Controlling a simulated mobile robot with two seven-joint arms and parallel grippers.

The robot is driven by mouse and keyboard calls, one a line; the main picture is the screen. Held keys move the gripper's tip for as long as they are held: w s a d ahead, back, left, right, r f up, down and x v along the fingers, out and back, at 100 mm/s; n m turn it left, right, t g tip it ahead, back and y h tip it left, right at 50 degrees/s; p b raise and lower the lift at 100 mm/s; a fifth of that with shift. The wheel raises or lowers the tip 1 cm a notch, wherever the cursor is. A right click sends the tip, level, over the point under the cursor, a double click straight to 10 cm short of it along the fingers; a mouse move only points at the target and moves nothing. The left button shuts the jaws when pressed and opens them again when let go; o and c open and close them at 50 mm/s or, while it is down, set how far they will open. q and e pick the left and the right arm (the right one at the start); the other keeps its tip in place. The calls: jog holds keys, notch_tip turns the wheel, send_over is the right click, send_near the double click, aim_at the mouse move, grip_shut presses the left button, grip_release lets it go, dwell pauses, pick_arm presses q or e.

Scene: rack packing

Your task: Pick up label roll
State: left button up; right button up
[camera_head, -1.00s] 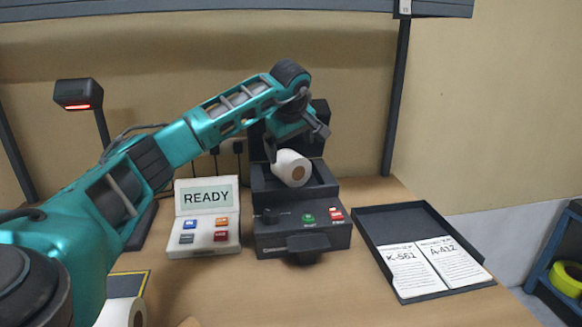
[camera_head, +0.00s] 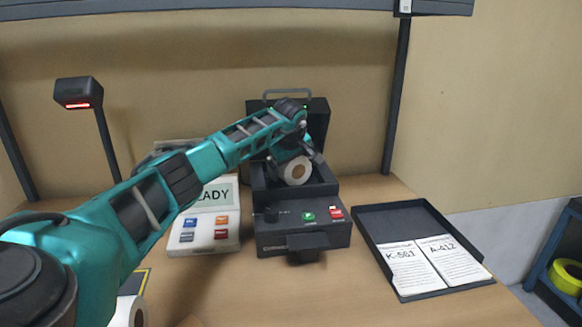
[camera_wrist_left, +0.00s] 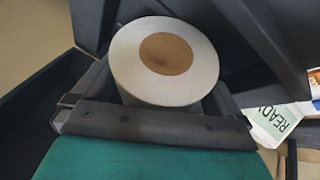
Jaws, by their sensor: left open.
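A white label roll (camera_head: 296,171) with a brown core sits in the open bay of the black label printer (camera_head: 304,238). My left gripper (camera_head: 297,163) is over the bay with its fingers by the roll, jaws open. In the left wrist view the roll (camera_wrist_left: 165,62) lies between the two fingers, its brown core facing the camera. Whether the fingers touch it is hard to tell. A second white roll (camera_head: 127,312) shows partly at the lower left, behind my arm. My right gripper is not in view.
A button panel with a display (camera_head: 211,222) stands left of the printer, partly behind my arm. A black tray (camera_head: 384,217) with two printed sheets lies to the right. A lamp-like scanner (camera_head: 79,93) stands at the left. The table front right of the printer is clear.

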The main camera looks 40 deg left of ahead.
pick_arm(q)
jog(key=c, duration=0.9)
jog(key=shift+c, duration=0.8)
jog(key=shift+r, duration=0.15)
